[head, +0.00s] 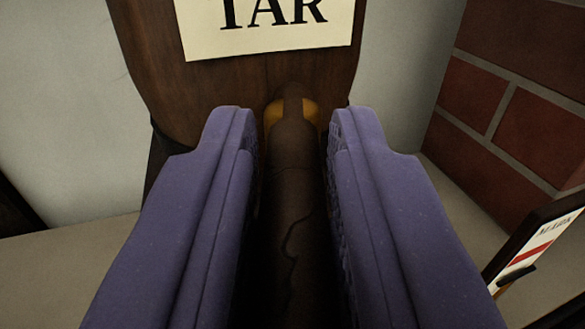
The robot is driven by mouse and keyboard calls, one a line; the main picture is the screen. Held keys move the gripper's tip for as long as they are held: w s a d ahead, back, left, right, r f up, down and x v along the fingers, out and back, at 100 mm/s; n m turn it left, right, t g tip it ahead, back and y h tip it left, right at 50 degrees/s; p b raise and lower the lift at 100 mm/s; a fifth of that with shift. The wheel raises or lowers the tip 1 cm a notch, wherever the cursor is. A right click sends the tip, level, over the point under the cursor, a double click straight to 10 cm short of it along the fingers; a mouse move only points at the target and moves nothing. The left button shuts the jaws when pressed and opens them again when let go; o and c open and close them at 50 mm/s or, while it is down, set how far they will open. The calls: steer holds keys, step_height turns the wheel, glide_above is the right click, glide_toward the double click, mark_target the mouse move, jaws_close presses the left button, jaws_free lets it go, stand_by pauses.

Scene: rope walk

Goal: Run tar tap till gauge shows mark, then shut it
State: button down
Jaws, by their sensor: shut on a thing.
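A dark wooden barrel (150,60) with a cream label reading TAR (265,38) stands straight ahead. A dark brown tap (292,190) with a crack along it comes out of the barrel's front toward me. A brass-coloured part (274,113) shows behind its far end. My gripper (291,125) has purple jaws, one on each side of the tap, and is shut on it. The gauge (538,247) is at the lower right, cut by the picture's edge. Its white face shows the word MARK, a red band and a dark pointer below the band. No tar flow is visible; the tap's underside is hidden.
A red brick wall (540,135) with grey joints rises on the right, behind the gauge. A pale wall (60,110) is behind the barrel on the left. A beige flat surface (80,270) lies below, with a dark object at the left edge.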

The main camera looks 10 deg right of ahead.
steer(key=shift+d+y, duration=0.1)
steer(key=shift+y, duration=0.2)
steer(key=c, duration=1.1)
jaws_free()
steer(key=shift+o, duration=0.2)
steer(key=s+p, duration=0.1)
steer(key=s, duration=0.6)
steer(key=shift+s+a, duration=0.3)
steer(key=shift+s, duration=0.1)
